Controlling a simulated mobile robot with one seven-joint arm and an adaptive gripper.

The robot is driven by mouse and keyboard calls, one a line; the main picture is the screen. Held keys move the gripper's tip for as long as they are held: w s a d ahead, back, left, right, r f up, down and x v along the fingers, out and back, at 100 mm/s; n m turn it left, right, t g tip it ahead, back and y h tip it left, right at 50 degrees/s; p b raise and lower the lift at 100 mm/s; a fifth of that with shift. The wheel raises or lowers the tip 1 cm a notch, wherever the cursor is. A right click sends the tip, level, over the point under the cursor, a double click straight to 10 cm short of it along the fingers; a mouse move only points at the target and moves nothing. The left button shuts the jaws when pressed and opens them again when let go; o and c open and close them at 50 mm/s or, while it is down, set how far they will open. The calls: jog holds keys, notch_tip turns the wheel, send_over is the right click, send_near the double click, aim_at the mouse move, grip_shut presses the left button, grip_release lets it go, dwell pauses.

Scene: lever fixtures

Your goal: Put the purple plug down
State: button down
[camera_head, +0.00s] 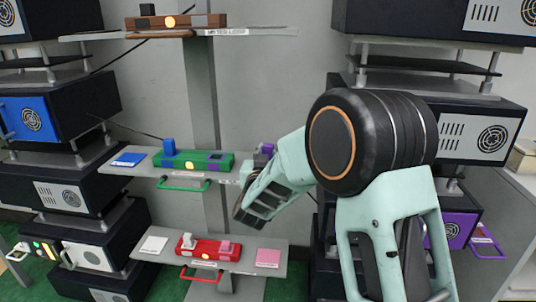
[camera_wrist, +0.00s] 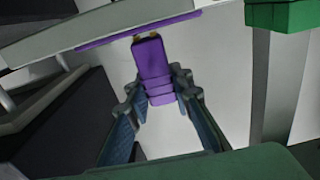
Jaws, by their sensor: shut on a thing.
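The purple plug (camera_wrist: 152,62) is between the two fingers of my gripper (camera_wrist: 159,86) in the wrist view, with gold contacts at its far end. The gripper is shut on it. In the head view the plug (camera_head: 267,149) shows as a small purple piece beside my arm, near the right end of the middle shelf (camera_head: 143,172). In the wrist view a flat purple strip (camera_wrist: 100,42) lies along the grey shelf edge just beyond the plug tip. I cannot tell whether the plug touches it.
A green fixture (camera_head: 205,162) with a blue plug (camera_head: 169,147) stands on the middle shelf, beside a blue pad (camera_head: 129,159). It shows at the wrist view's upper right (camera_wrist: 280,15). A red fixture (camera_head: 208,248) sits on the lower shelf. Black equipment racks flank both sides.

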jog(key=shift+f, duration=0.1)
jog(key=shift+f, duration=0.3)
jog(key=c, duration=1.7)
grip_release()
jog(key=shift+r, duration=0.1)
jog(key=shift+r, duration=0.1)
jog(key=shift+r, duration=0.2)
jog(key=s, duration=0.6)
jog(key=s+p, duration=0.1)
jog(key=s, duration=0.5)
jog(key=shift+a+f, duration=0.1)
jog(key=shift+a, duration=0.1)
